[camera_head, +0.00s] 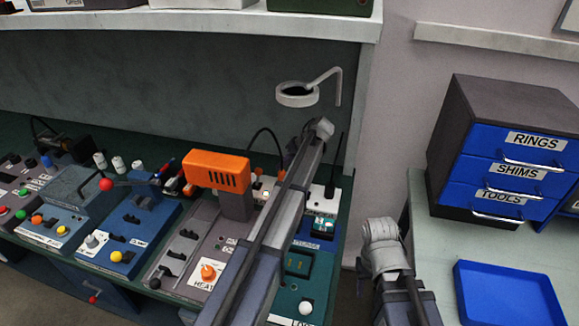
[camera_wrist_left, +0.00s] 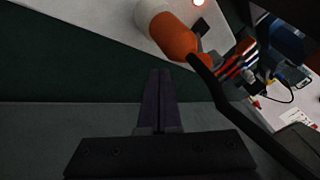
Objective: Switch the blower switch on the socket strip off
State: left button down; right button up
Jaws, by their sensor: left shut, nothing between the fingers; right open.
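In the left wrist view my left gripper (camera_wrist_left: 160,100) is shut and empty, its dark fingers pointing toward the pale socket strip (camera_wrist_left: 100,22). An orange plug (camera_wrist_left: 176,38) with a black cable sits on the strip, beside a pale round part. In the head view my left arm covers part of the strip and hides the gripper.
An orange-headed device (camera_head: 215,170) stands left of my left arm. Control boxes with knobs and levers crowd the bench further left. A ring on a bent rod (camera_head: 297,95) stands behind. Blue drawers (camera_head: 515,160) and an empty blue tray (camera_head: 508,295) are at the right.

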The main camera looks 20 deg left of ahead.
aim_at(258, 175)
pick_arm(q)
jog(key=shift+b+x, duration=0.35)
jog(key=shift+x, duration=0.65)
jog(key=shift+s+a+r+p, duration=0.5)
jog(key=shift+s+a+p, duration=0.1)
jog(key=shift+s+a, duration=0.65)
jog(key=shift+a, duration=0.05)
pick_arm(e)
jog(key=shift+f, duration=0.2)
pick_arm(q)
jog(key=shift+s+r+t, duration=0.2)
jog(key=shift+s+t, duration=0.1)
